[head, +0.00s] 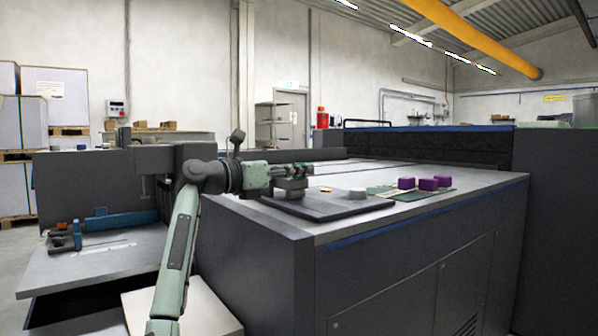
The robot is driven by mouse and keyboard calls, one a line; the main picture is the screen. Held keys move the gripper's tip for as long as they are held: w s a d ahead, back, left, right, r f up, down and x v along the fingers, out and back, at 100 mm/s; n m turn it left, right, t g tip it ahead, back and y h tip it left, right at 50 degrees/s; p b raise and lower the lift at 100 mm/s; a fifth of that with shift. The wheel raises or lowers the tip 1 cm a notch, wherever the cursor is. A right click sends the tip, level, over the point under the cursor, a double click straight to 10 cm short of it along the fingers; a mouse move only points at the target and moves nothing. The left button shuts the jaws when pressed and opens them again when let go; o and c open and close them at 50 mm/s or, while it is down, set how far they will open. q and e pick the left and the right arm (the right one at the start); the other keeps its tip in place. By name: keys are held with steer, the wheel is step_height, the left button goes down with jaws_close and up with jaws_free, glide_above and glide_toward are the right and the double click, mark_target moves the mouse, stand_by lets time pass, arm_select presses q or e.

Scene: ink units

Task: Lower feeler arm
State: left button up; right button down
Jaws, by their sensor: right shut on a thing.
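My right gripper (294,170) reaches in over the left end of the grey machine top, with its arm coming up from the bottom of the view. It is shut on a small grey block-like piece (292,187), which sits low over the dark flat plate (328,210). The fingers partly hide this piece, and I cannot tell whether it touches the plate. I cannot clearly make out which part is the feeler arm. My left gripper is not in view.
A grey rounded piece (357,194) and a small yellow piece (326,189) lie on the plate. Purple blocks (428,184) stand on a green mat (407,196) to the right. A lower shelf (95,262) at left holds a blue piece (118,221). The machine top's front right is clear.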

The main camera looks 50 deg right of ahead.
steer(key=shift+f, duration=0.2)
steer(key=c, duration=1.6)
jaws_free()
steer(key=shift+r, duration=0.1)
steer(key=shift+o, duration=0.2)
steer(key=v, duration=1.2)
